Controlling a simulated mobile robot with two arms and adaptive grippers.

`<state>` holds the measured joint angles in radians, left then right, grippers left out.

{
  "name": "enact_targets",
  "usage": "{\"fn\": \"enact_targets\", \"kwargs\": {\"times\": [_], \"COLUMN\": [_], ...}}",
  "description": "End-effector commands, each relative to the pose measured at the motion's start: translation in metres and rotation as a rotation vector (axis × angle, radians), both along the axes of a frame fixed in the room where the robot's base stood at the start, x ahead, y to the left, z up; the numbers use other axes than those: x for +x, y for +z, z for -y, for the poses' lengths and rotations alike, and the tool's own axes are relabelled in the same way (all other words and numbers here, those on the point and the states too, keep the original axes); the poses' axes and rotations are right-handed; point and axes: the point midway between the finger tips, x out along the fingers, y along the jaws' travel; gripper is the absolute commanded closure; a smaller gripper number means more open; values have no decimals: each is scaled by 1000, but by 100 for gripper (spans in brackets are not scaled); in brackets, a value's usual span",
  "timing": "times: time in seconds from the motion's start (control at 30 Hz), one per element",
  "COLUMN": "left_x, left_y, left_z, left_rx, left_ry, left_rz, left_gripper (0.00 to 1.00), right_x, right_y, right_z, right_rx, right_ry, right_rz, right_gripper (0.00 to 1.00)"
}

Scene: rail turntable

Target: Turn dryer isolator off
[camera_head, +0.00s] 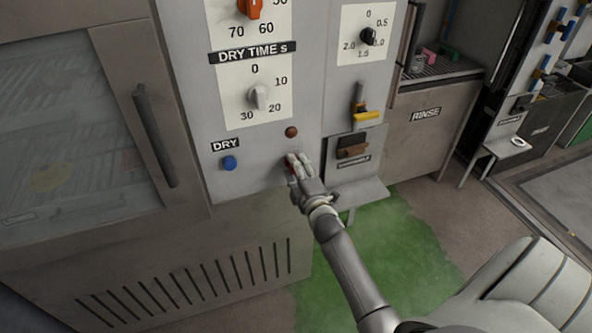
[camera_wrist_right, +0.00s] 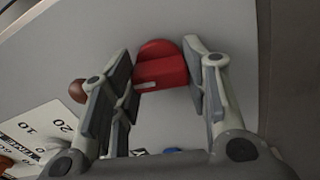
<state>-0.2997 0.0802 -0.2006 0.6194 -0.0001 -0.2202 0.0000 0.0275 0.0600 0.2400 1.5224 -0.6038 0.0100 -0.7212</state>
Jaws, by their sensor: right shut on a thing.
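The dryer isolator is a red rotary knob with a raised grip and a small pale mark; it shows in the right wrist view (camera_wrist_right: 160,68), on the grey panel face. In the head view only a bit of its red (camera_head: 291,169) shows beside my fingers. My right gripper (camera_head: 298,164) is at the lower right of the dryer panel (camera_head: 261,178), and its fingers are shut on the knob. In the wrist view the fingers of the right gripper (camera_wrist_right: 158,68) stand on either side of the red grip. My left gripper is out of view.
A blue DRY button (camera_head: 229,163) is left of the isolator, and a brown round piece (camera_head: 291,132) is above it. A white dial (camera_head: 258,96) sits higher up. A small grey shelf (camera_head: 359,194) juts out at right. Green floor (camera_head: 375,250) lies below.

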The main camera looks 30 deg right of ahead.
Motion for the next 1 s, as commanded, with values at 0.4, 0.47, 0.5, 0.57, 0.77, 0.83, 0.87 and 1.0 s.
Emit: {"fn": "enact_targets", "kwargs": {"times": [0.4,0.47,0.5,0.57,0.77,0.83,0.87,1.0], "left_x": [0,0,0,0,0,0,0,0], "left_y": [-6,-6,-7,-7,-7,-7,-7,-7], "left_z": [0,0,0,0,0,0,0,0], "left_rx": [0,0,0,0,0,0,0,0], "left_ry": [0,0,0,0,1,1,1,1], "left_rz": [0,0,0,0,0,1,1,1], "left_gripper": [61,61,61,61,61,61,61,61], "right_x": [0,0,0,0,-1,-1,-1,-1], "right_y": [-2,-2,-2,-2,-2,-2,-2,-2], "right_z": [-1,-1,-1,-1,-1,-1,-1,-1], "right_rx": [-181,-190,-195,-200,-205,-205,-206,-206], "right_ry": [1,1,1,1,2,2,2,1], "right_rz": [-46,-49,-50,-51,-53,-53,-53,-54], "right_gripper": [81,81,81,81,81,81,81,52]}}
